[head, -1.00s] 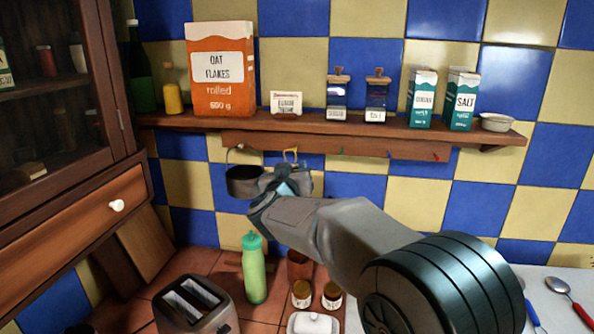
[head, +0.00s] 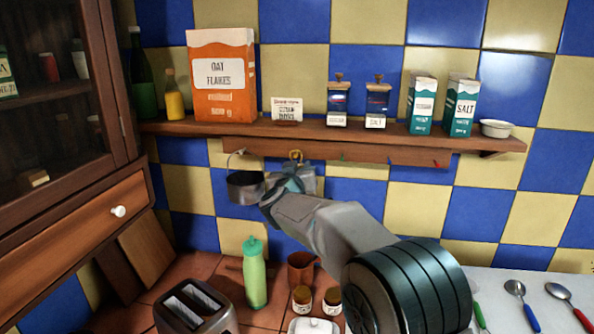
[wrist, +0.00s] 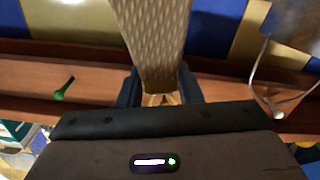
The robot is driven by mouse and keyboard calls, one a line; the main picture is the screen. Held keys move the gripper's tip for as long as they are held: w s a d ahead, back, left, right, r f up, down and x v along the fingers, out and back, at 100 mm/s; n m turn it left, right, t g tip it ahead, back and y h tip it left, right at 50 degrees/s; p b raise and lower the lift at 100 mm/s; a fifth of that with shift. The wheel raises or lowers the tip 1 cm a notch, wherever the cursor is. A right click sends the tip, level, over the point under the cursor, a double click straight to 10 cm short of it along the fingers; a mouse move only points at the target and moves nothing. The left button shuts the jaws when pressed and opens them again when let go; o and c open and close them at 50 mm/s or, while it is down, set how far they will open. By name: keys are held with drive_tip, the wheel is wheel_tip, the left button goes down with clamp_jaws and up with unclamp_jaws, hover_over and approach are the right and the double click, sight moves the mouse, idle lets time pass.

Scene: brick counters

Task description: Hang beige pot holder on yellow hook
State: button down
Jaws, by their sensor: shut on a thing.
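The beige pot holder (wrist: 155,40) is a textured flat pad; it fills the upper middle of the wrist view, between the fingers of my gripper (wrist: 160,90). In the head view my gripper (head: 283,182) is shut on it, just below the hook rail, and the pot holder (head: 308,180) is partly hidden by the gripper. The yellow hook (head: 296,154) is on the rail directly above the gripper. Something yellow also shows between the fingertips in the wrist view. I cannot tell whether the pot holder's loop is around the hook.
A dark pot (head: 243,188) hangs close left of my gripper. Green (head: 342,156) and red (head: 437,164) hooks on the rail to the right are empty. The shelf (head: 290,128) above carries boxes and jars. A green bottle (head: 254,275) and toaster (head: 195,305) stand below.

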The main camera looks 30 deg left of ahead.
drive_tip(key=shift+w+a+p, duration=0.15)
drive_tip(key=shift+w+p, duration=0.3)
drive_tip(key=shift+w, duration=0.15)
drive_tip(key=shift+r, duration=0.1)
drive_tip(key=shift+w+d+p, duration=0.15)
drive_tip(key=shift+d+p, duration=0.05)
drive_tip(key=shift+p, duration=0.15)
